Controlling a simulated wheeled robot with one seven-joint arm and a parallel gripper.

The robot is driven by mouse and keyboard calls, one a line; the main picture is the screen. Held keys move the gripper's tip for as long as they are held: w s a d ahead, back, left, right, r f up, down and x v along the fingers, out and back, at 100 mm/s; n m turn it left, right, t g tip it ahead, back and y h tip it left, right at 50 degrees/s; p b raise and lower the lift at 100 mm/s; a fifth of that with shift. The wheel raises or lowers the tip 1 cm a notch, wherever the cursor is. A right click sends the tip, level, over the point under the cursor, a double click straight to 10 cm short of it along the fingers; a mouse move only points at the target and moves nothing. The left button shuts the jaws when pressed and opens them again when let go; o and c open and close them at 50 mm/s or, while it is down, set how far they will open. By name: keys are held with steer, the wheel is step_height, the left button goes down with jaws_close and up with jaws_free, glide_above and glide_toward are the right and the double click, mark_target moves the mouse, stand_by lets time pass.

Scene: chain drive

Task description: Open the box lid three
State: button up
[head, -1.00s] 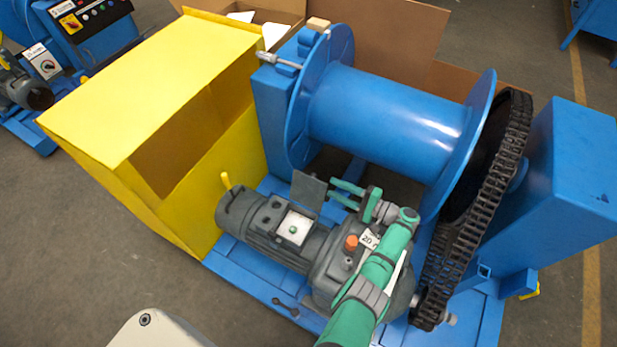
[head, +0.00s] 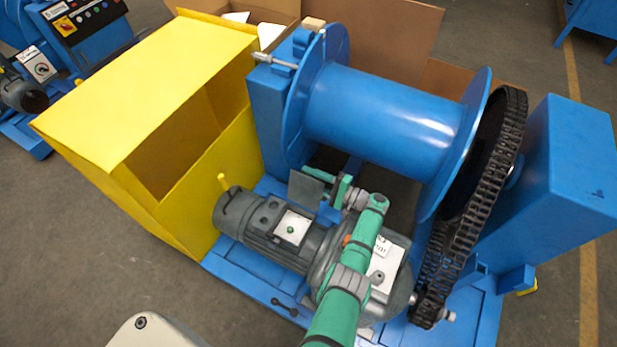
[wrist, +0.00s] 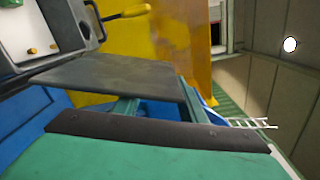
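The grey motor (head: 262,232) has a small terminal box (head: 291,228) on its side, open with a pale inside and a small green spot. A flat grey lid plate (head: 308,188) stands out from the box toward the drum. In the wrist view, the lid (wrist: 110,75) crosses the middle, with the box (wrist: 50,25) at upper left. My green gripper (head: 325,182) is at the lid's drum side, its fingers spread apart. The fingertips are partly hidden by the lid; I cannot tell whether they touch it. Nothing shows between the fingers.
A blue drum (head: 380,115) lies behind my gripper, with a black chain (head: 470,220) at its right. A yellow guard (head: 140,90) with an opening stands left of the motor. A yellow lever (head: 223,181) sticks up at the motor's end. Cardboard boxes (head: 385,35) stand behind.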

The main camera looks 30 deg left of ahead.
steer(key=shift+a, duration=0.2)
jaws_close()
